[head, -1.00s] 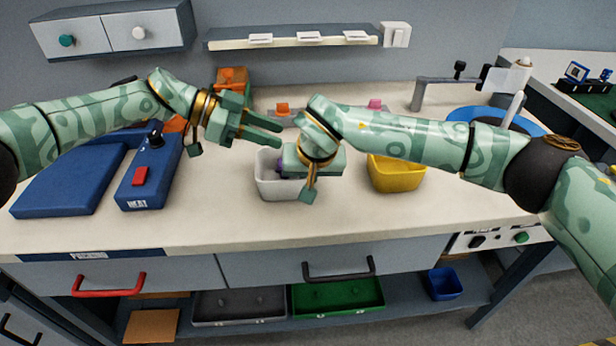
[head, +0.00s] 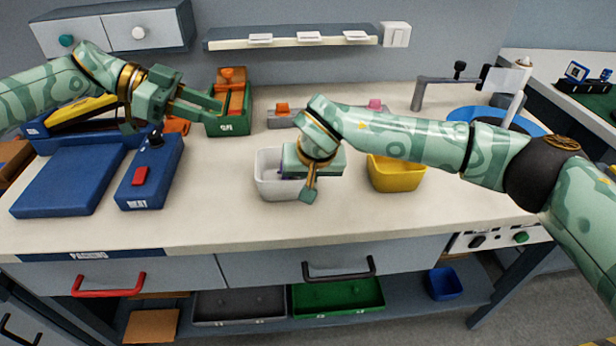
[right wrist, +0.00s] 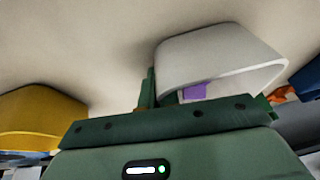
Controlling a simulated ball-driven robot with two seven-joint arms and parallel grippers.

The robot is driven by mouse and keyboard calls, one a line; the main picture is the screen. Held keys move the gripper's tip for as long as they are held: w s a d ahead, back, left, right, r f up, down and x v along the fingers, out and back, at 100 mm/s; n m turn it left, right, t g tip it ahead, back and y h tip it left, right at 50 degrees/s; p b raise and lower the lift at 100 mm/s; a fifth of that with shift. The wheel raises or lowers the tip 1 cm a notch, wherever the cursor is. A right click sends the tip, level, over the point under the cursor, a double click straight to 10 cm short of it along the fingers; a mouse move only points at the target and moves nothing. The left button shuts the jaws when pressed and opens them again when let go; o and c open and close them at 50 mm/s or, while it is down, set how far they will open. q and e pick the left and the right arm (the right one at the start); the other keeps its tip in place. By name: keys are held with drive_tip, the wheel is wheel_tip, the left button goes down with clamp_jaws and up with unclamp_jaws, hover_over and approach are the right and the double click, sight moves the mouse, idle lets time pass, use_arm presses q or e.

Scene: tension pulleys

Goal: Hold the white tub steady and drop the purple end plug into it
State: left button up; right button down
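The white tub (head: 266,188) stands on the worktop near the middle. My right gripper (head: 290,162) is at its right side. In the right wrist view the white tub (right wrist: 225,62) shows close up, with the right fingers (right wrist: 158,97) on either side of its wall, seemingly shut on it. The purple end plug (right wrist: 195,91) shows past the tub's rim, inside the tub; in the head view only a sliver of it shows, the rest being hidden by the right gripper. My left gripper (head: 212,111) is empty, its fingers apart, in the air left of and behind the tub.
A yellow tub (head: 397,175) stands to the right, beneath my right forearm. A blue box with a red button (head: 141,176) and a blue slab (head: 68,182) lie left. A green box with orange parts (head: 232,120) stands behind. The worktop in front of the tubs is clear.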

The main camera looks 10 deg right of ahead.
drive_tip(key=c, duration=1.6)
unclamp_jaws()
drive_tip(key=shift+o, duration=0.2)
